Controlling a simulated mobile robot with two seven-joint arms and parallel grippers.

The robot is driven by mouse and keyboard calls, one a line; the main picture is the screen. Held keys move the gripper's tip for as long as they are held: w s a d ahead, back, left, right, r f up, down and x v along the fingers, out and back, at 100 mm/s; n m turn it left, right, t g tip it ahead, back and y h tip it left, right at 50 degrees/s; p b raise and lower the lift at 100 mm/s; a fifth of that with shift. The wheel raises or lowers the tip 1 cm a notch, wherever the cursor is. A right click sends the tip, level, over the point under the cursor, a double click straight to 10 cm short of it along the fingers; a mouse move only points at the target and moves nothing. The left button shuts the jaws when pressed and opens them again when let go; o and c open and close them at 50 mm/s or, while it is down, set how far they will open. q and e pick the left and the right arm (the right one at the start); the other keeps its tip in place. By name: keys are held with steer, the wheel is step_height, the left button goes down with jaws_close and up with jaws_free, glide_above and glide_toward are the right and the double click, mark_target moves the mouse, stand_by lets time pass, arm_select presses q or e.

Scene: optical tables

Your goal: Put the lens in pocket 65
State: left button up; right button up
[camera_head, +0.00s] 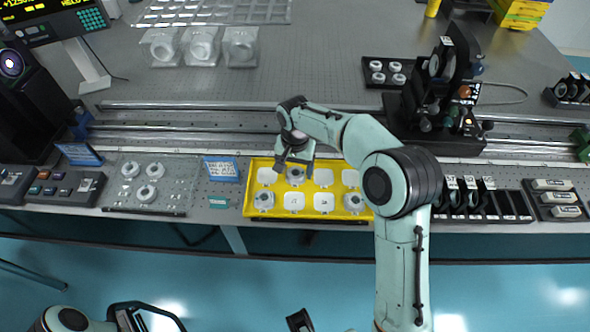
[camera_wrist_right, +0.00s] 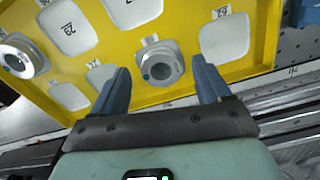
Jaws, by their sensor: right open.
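A yellow tray (camera_head: 309,214) with two rows of white numbered pockets lies at the front of the table. Ring-shaped mounted lenses sit in some of its pockets. One lens (camera_head: 295,179) is in the back row under my right gripper (camera_head: 294,167). In the right wrist view that lens (camera_wrist_right: 160,63) lies between the spread fingers of my right gripper (camera_wrist_right: 160,82), not clasped. Another lens (camera_wrist_right: 21,57) is at the left there. Several pockets are empty, such as one (camera_head: 323,177) to the right. I cannot read 65 on any pocket. My left gripper (camera_head: 145,317) is low at the left, partly cut off.
A clear plate (camera_head: 182,187) with several ring parts lies left of the tray. A black rack (camera_head: 510,207) stands to the right. Metal rails (camera_head: 220,107) run behind the tray, and a black optical device (camera_head: 437,95) stands at the back right.

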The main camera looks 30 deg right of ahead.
mark_target(295, 174)
step_height(295, 174, up, 11)
steer(key=p, duration=0.1)
steer(key=shift+f, duration=0.15)
steer(key=shift+p, duration=0.3)
